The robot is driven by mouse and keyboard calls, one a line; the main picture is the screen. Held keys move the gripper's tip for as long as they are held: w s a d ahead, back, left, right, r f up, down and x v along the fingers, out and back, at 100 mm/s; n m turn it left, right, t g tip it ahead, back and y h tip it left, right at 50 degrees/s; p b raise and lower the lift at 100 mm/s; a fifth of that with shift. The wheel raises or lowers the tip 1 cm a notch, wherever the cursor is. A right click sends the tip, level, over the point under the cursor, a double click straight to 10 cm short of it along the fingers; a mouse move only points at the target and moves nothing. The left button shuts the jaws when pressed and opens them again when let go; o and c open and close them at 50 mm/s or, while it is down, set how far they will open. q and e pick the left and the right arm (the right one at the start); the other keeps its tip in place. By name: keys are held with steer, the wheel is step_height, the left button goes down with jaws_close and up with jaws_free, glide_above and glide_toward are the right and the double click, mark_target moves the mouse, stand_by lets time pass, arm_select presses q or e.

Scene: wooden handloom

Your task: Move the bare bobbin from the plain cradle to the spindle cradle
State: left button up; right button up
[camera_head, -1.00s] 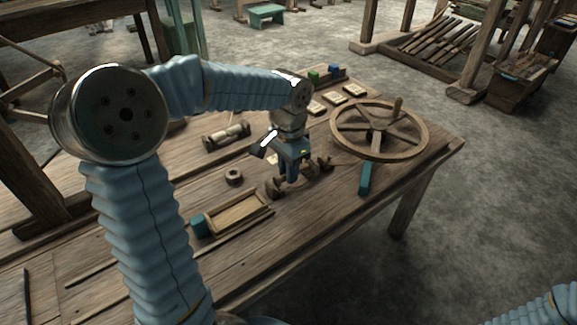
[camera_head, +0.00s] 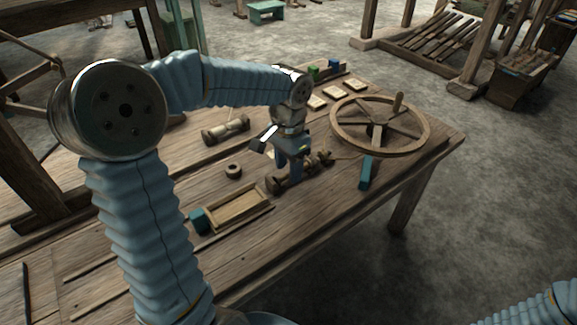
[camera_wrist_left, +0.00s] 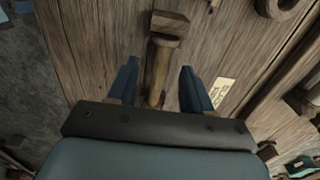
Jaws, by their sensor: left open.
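My left gripper (camera_head: 293,172) is open, pointing down over a low dark wooden holder (camera_head: 275,186) beside the wheel, which looks like the spindle cradle. In the left wrist view, a wooden shaft (camera_wrist_left: 157,68) with a blocky end (camera_wrist_left: 168,23) lies between the open fingers (camera_wrist_left: 160,88), with gaps on both sides. The shaft could be the bare bobbin; I cannot tell it from the cradle parts. Another wooden cradle (camera_head: 208,137) with a pale rod-like piece (camera_head: 228,130) across it stands farther back left. I cannot tell which cradle is the plain one. My right gripper is out of view.
A spoked wheel (camera_head: 425,128) stands right of the gripper, with a teal block (camera_head: 366,172) below it. The table's front edge is close.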

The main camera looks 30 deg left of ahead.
arm_select(q)
step_height(320, 180, up, 13)
steer(key=p, duration=0.1)
steer(key=shift+p, duration=0.4)
steer(key=shift+a+r, duration=0.1)
stand_by(0.9)
